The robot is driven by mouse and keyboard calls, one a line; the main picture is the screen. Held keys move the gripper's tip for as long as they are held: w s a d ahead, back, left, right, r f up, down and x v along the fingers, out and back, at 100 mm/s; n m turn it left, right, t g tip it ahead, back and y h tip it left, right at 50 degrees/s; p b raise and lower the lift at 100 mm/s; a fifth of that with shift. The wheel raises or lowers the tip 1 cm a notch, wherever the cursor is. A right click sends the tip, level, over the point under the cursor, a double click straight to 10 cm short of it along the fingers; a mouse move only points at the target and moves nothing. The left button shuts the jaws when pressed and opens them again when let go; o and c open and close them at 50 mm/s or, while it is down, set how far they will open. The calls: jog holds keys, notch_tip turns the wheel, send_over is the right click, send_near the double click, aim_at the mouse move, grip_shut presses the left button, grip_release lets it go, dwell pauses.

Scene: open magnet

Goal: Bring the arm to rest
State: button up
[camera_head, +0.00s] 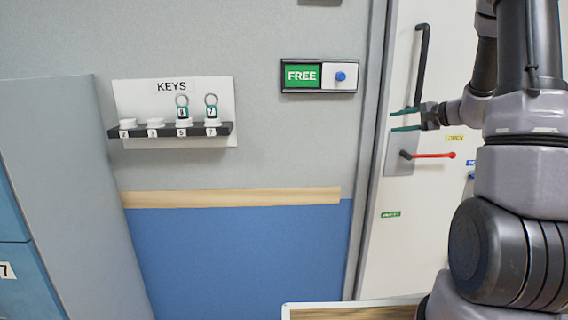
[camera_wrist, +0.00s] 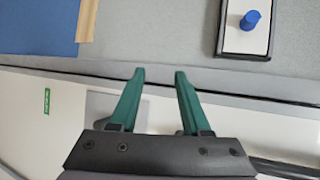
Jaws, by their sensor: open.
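My gripper (camera_head: 405,120) is at the right in the head view, in front of the white door (camera_head: 408,270). Its two green fingers point left, beside the dark vertical door handle (camera_head: 421,65). In the wrist view, my gripper (camera_wrist: 160,75) is open, with nothing between its fingers. Beyond the fingertips are the door's edge and the grey wall. A red lever (camera_head: 435,155) shows just below my gripper in the head view. My arm fills the right side of that view.
A green FREE sign (camera_head: 302,76) with a blue knob (camera_head: 340,77) is on the wall. A KEYS board (camera_head: 173,110) holds two tagged key rings on its black shelf. A grey cabinet side (camera_head: 75,200) stands at left. A wood-topped surface (camera_head: 350,312) shows at the bottom.

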jog(key=s+a+r+n+g, duration=0.2)
jog(key=s+a+r+g, duration=0.15)
jog(key=s+a, duration=0.35)
jog(key=s+a+r+n+g, duration=0.2)
jog(key=s+a+r+n, duration=0.15)
jog(key=s+a, duration=0.35)
jog(key=s+r+n+h, duration=0.1)
jog(key=s+h, duration=0.2)
jog(key=s, duration=0.6)
jog(key=s+d+r+n+h, duration=0.1)
jog(key=s+h, duration=0.2)
jog(key=s, duration=0.6)
jog(key=shift+d+r+n+t, duration=0.25)
jog(key=shift+d+n+t, duration=0.1)
jog(key=shift+t, duration=0.1)
jog(key=shift+w, duration=0.1)
